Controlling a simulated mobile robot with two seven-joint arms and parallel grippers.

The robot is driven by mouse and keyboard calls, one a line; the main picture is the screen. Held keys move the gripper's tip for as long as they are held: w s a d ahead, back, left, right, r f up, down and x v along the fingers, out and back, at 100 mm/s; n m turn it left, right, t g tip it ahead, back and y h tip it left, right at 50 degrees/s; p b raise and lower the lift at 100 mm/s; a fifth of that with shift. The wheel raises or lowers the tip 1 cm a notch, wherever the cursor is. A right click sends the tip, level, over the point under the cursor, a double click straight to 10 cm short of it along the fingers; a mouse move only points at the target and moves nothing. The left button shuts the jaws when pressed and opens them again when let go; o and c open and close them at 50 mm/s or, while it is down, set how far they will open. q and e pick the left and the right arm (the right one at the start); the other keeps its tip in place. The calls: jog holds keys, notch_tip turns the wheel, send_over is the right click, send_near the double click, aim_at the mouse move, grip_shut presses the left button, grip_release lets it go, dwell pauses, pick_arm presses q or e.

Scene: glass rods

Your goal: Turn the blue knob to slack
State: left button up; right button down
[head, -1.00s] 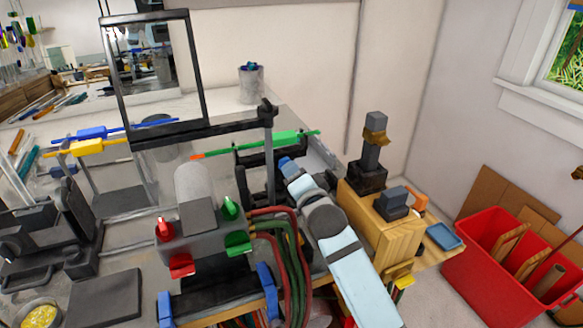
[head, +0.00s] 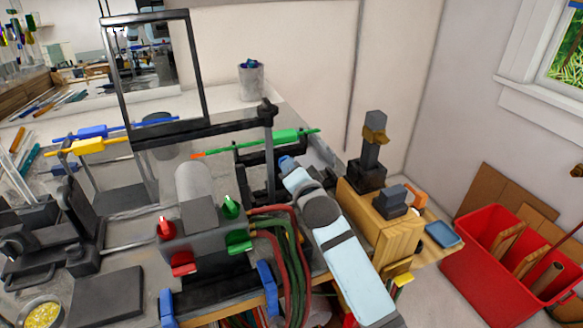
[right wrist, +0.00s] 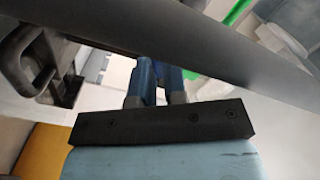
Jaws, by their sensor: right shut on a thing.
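My right gripper (head: 287,163) reaches in from the lower right, its tip just right of a dark upright post. In the right wrist view its blue fingers (right wrist: 154,84) are close together under a dark bar, around something dark blue (right wrist: 158,70) that is mostly hidden. I take this to be the blue knob, though its pointing direction cannot be seen. My left gripper is not in view.
A green rod holder (head: 285,136) lies just beyond my right gripper. Red and green hoses (head: 290,250) hang left of my forearm. A wooden block (head: 385,235) stands right of it, and a red bin (head: 500,275) sits farther right. A black frame (head: 205,80) rises at the back.

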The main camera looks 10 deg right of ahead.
jog(key=shift+n+p, duration=0.3)
jog(key=shift+n, duration=0.6)
jog(key=c, duration=1.2)
grip_release()
jog(key=shift+o, duration=0.2)
jog(key=s+d+b, duration=0.2)
jog(key=s, duration=1.1)
jog(key=shift+s+d, duration=0.3)
